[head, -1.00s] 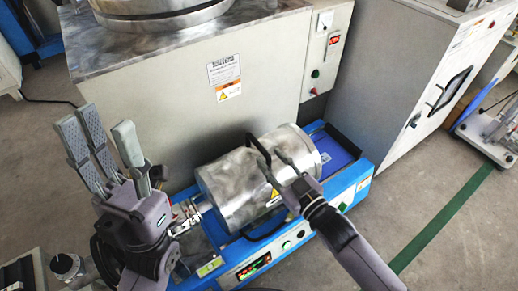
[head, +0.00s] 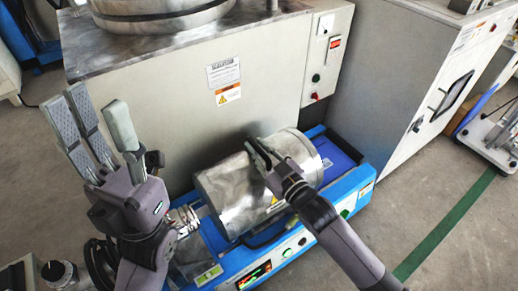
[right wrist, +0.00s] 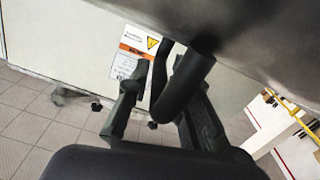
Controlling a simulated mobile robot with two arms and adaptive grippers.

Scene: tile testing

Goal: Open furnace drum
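The furnace drum (head: 231,192) is a shiny metal cylinder lying on its side on a blue base. It looks closed. Its black handle is mostly hidden by my right gripper in the head view. In the right wrist view the dark handle (right wrist: 184,84) comes down from the metal drum (right wrist: 240,30) and passes between my right fingers. My right gripper (head: 262,153) is at the top of the drum; its fingers (right wrist: 160,105) stand apart around the handle, with a gap on the left side. My left gripper (head: 98,128) is open and empty, fingers up, left of the drum.
The blue base (head: 293,245) has a front panel with a lit display and buttons. A large grey machine (head: 270,70) stands right behind the drum. A white cabinet (head: 395,80) is at the right. Open floor (head: 470,240) lies at the lower right.

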